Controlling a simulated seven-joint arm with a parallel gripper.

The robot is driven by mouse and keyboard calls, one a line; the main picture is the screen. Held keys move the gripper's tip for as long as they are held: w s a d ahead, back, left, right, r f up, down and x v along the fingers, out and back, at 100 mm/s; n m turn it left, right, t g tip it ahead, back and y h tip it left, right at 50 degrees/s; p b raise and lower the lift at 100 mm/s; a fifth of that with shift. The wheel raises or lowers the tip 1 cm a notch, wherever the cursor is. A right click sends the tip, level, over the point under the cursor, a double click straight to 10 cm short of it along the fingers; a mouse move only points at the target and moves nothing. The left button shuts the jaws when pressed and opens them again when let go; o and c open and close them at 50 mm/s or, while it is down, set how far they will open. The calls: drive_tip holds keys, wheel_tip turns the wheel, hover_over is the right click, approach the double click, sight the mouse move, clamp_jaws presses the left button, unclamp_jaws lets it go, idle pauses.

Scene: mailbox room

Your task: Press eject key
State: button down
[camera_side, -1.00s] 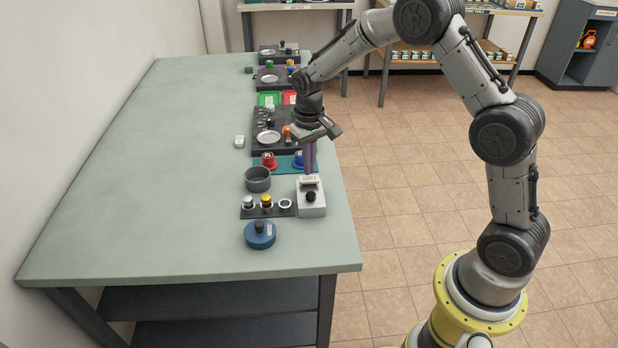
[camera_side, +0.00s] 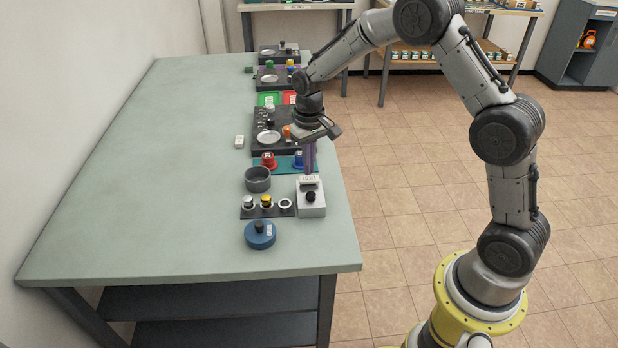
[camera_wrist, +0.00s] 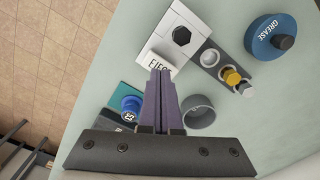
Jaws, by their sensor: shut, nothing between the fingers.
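The eject key is a white plate lettered "EJE…" (camera_wrist: 157,63) in the wrist view, at the far end of a light grey box (camera_side: 312,203) near the table's right edge. The box also carries a dark six-sided knob (camera_wrist: 181,36). My gripper (camera_side: 309,173) is shut and empty, its purple fingers pointing down at the lettered end of the box. In the wrist view the fingertips (camera_wrist: 160,70) cover part of the lettering. I cannot tell whether they touch the key.
A blue "GREASE" can (camera_side: 260,235) stands in front. A dark strip with white and yellow knobs (camera_side: 250,210) and a grey cup (camera_side: 257,179) lie left of the box. Red (camera_side: 268,162) and blue (camera_side: 298,160) knobbed pieces stand behind. The table's left half is clear.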

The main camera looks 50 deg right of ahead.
drive_tip(key=shift+f, duration=1.15)
drive_tip(key=shift+r, duration=3.55)
wheel_tip(320, 180, up, 4)
drive_tip(key=t, duration=0.1)
hover_over(309, 178)
drive_tip(key=s+a+r+n+t, duration=0.1)
drive_tip(key=s+a+r+t, duration=0.2)
drive_tip(key=s+r, duration=1)
drive_tip(key=s+a+f+n+t, duration=0.1)
drive_tip(key=s+f+n, duration=0.1)
drive_tip(key=s, duration=1.4)
drive_tip(key=shift+s+a+f+t, duration=0.15)
drive_tip(key=shift+a+f+t, duration=0.15)
drive_tip(key=shift+f, duration=0.25)
